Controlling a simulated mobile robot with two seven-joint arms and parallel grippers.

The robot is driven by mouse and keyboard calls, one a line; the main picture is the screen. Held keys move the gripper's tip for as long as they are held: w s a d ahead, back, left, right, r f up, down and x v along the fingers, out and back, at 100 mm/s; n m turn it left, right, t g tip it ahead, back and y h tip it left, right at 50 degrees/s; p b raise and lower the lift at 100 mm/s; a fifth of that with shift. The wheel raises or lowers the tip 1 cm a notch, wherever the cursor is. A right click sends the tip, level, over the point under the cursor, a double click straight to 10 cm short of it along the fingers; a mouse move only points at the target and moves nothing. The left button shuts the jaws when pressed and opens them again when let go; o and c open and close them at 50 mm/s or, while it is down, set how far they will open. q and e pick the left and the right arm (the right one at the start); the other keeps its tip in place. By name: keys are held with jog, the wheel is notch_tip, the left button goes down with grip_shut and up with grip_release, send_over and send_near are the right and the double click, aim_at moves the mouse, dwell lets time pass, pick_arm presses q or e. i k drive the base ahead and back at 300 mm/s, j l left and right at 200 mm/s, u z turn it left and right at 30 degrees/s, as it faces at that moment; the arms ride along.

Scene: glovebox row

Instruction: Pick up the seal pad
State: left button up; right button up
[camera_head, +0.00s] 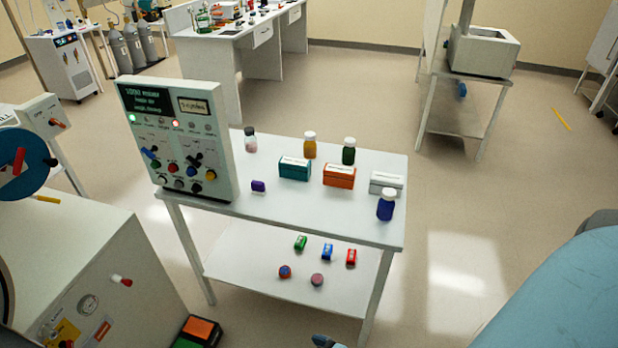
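I cannot tell for sure which object is the seal pad; none carries a readable label with that name. Two small round pieces, one blue and red (285,271) and one pinkish (317,280), lie on the lower shelf (240,262) of the white table. A green block (300,243), a blue block (327,251) and a red block (351,257) lie behind them. A small purple block (258,186) is on the table top (290,205). Neither gripper can be made out in the head view.
The table top holds a control panel (180,140), teal (294,170), orange (339,176) and grey (386,183) boxes, and several bottles, including a blue one (386,206) at the right edge. A white cabinet (90,275) stands left. Floor right of the table is open.

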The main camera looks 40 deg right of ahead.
aim_at(258, 187)
jog(key=k+z, duration=0.1)
jog(key=z, duration=0.7)
jog(key=i, duration=0.15)
